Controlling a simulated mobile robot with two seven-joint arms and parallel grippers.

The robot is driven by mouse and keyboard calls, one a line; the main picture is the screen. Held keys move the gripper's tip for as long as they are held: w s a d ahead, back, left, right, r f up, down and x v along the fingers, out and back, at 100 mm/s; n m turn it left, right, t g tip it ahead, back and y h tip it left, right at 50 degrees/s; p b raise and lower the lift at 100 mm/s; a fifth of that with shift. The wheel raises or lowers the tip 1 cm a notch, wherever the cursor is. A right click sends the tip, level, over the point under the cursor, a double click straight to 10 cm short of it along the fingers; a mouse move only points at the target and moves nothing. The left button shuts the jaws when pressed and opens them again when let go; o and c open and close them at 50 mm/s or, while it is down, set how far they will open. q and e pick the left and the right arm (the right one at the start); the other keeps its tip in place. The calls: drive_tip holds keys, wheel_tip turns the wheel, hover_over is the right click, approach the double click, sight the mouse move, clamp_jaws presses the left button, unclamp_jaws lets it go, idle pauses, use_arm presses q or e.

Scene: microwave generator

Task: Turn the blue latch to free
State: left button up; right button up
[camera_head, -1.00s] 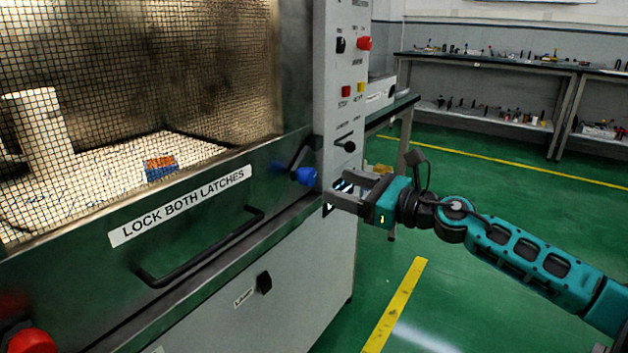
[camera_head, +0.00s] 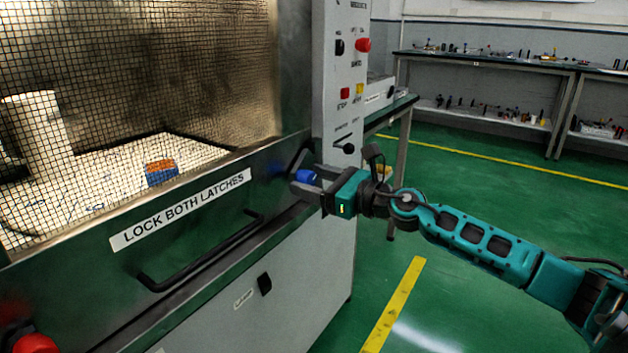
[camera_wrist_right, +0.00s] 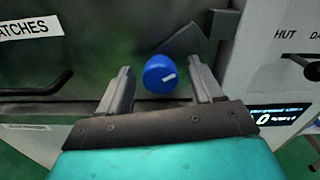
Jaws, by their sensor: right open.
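The blue latch (camera_head: 305,176) is a round blue knob with a dark lever behind it, at the right end of the metal door in the head view. In the right wrist view the latch knob (camera_wrist_right: 160,74) shows a short white mark and lies between the two fingers. My right gripper (camera_head: 306,182) is open, with its fingers on either side of the knob; it also shows in the right wrist view (camera_wrist_right: 160,85). A gap shows between the knob and each finger in the wrist view. My left gripper is not in view.
The door has a black handle (camera_head: 205,252) and a "LOCK BOTH LATCHES" label (camera_head: 182,209). A control panel (camera_head: 340,85) with knobs and buttons stands just right of the latch. A red knob (camera_head: 34,343) is at the lower left. Green floor at right is clear.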

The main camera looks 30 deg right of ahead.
drive_tip(key=c, duration=1.1)
